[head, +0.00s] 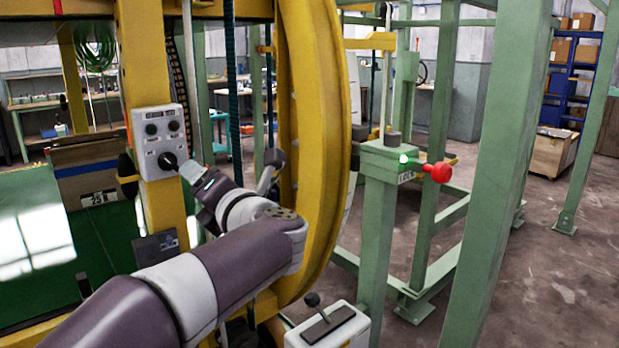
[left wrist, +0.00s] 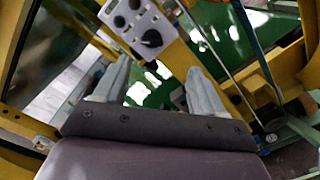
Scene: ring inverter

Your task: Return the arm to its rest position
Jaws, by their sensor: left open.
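My left arm comes in from the lower left of the head view and bends back at the wrist. My left gripper (head: 192,174) is close to the lower right of a grey control box (head: 148,128), near its large black knob (head: 168,161); contact cannot be told there. In the left wrist view the two fingers of the gripper (left wrist: 155,78) are spread with nothing between them. The control box (left wrist: 133,14) and the knob (left wrist: 151,38) show beyond the fingertips, apart from them. My right gripper is not in view.
A yellow ring frame (head: 322,130) rises right beside my wrist. A green post (head: 377,215) carries a red knob (head: 440,172) and a lit green lamp (head: 403,159). Floor at the right (head: 550,270) is clear.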

